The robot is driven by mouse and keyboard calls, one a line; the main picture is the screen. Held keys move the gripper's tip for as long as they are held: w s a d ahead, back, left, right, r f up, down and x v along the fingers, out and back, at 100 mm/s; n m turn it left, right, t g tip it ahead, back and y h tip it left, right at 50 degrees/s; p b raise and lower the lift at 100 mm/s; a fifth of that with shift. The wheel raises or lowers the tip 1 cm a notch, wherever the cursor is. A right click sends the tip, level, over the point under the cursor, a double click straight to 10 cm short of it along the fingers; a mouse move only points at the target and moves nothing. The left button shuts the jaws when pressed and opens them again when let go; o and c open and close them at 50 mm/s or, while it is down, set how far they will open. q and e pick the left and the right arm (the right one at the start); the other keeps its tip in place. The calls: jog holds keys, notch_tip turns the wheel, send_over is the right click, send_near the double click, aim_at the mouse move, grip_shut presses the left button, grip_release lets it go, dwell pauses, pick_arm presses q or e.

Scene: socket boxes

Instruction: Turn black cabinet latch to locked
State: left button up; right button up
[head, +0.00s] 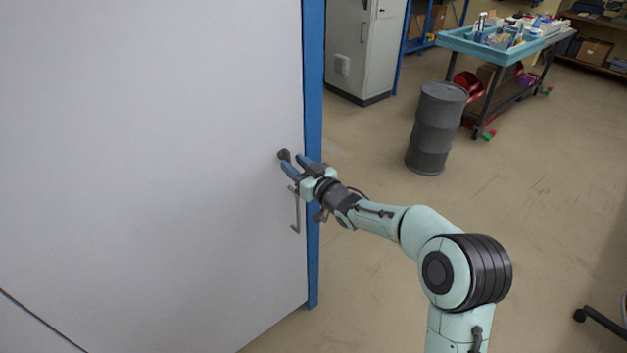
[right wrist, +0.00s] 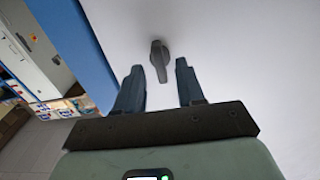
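The black latch (head: 284,155) is a small dark knob on the white cabinet door (head: 150,150), near its blue right edge. In the right wrist view the latch (right wrist: 159,60) shows a round base with a narrow tab pointing toward my gripper. My right gripper (head: 294,165) is just beside the latch in the head view. In the right wrist view its two fingers (right wrist: 159,83) are apart, with the latch between and ahead of their tips and nothing held. I cannot tell whether the fingers touch it. My left gripper is not in view.
A grey metal handle (head: 296,212) is on the door just below my right gripper. The blue frame (head: 313,90) runs along the door's edge. A dark drum (head: 436,128) and a blue-topped cart (head: 480,48) stand farther back. The floor between is clear.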

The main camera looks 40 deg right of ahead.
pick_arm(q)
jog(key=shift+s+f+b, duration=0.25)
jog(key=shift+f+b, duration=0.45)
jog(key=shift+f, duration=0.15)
pick_arm(e)
jog(key=s, duration=1.1)
jog(key=shift+d, duration=0.45)
